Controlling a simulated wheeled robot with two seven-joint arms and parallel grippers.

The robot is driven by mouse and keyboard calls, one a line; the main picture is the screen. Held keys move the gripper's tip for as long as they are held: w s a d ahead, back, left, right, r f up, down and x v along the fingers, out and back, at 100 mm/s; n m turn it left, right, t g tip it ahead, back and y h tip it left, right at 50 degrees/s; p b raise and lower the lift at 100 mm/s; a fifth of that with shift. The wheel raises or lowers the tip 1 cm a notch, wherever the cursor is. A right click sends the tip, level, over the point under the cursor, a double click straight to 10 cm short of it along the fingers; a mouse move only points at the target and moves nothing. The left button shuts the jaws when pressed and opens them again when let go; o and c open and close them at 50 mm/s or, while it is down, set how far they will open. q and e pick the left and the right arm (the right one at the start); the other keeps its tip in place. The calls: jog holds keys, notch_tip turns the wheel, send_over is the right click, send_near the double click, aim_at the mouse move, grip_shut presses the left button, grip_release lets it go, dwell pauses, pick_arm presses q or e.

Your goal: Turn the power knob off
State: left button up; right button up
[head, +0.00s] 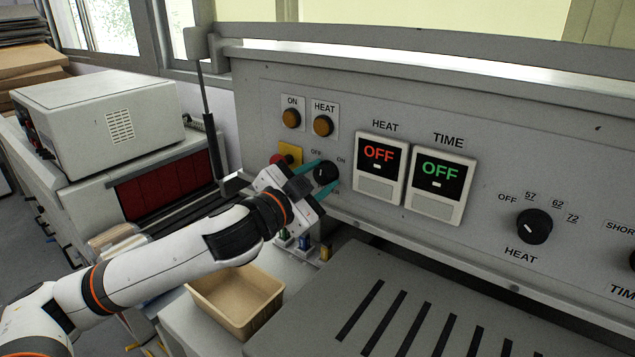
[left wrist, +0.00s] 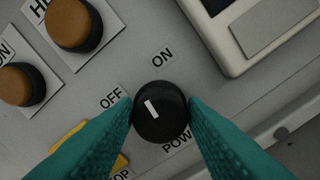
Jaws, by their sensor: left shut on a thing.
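The round black power knob (head: 326,173) is on the grey control panel, with OFF and ON labels above it. In the left wrist view the knob (left wrist: 161,118) sits between the teal fingers of my left gripper (left wrist: 161,108), which touch it on both sides. The left gripper (head: 322,177) is shut on the knob in the head view too. The knob's white mark points up and left in the wrist view, between the OFF label (left wrist: 112,96) and the ON label (left wrist: 162,57). The lower part of the POWER label is cut off by a finger. My right gripper is not in view.
Orange ON and HEAT buttons (head: 323,125) are above the knob, and a red stop button on yellow (head: 289,156) is beside it. The HEAT display (head: 379,154) and TIME display (head: 440,170) read OFF. A tan bin (head: 238,318) is below my arm.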

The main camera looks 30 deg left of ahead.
pick_arm(q)
jog(key=n, duration=0.3)
jog(key=shift+n, duration=0.4)
jog(key=shift+n+p, duration=0.65)
jog(key=shift+n, duration=1.25)
jog(key=o, duration=1)
jog(key=shift+w, duration=0.15)
